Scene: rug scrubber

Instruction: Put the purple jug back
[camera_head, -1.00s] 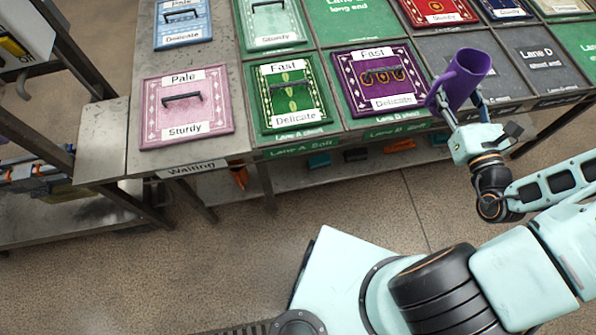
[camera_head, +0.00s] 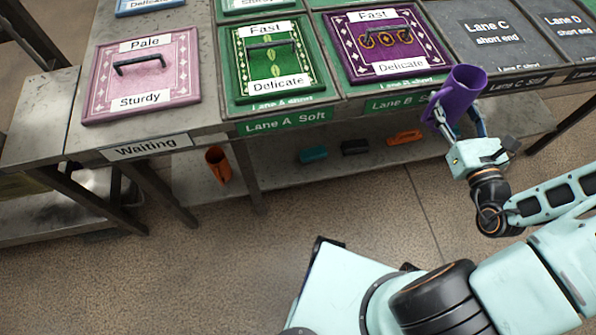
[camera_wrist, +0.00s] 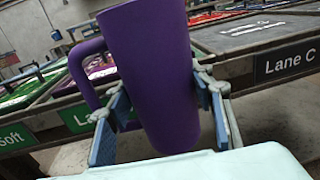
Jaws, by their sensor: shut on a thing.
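The purple jug (camera_head: 462,92) is held in my gripper (camera_head: 458,122), in front of the table edge near Lane B and Lane C. It stands close to upright, tilted a little, with its handle toward the left. In the wrist view the jug (camera_wrist: 155,75) fills the middle, with the blue fingers of my gripper (camera_wrist: 160,120) on its two sides. The jug is apart from the table. A lower shelf (camera_head: 335,165) under the table holds an orange cup (camera_head: 217,164) at its left end.
The table top bears a pink rug (camera_head: 143,72), a green rug (camera_head: 270,62) and a purple rug (camera_head: 382,42), each with a handle. Teal (camera_head: 313,155), black (camera_head: 354,147) and orange (camera_head: 404,138) items lie on the lower shelf. The floor in front is clear.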

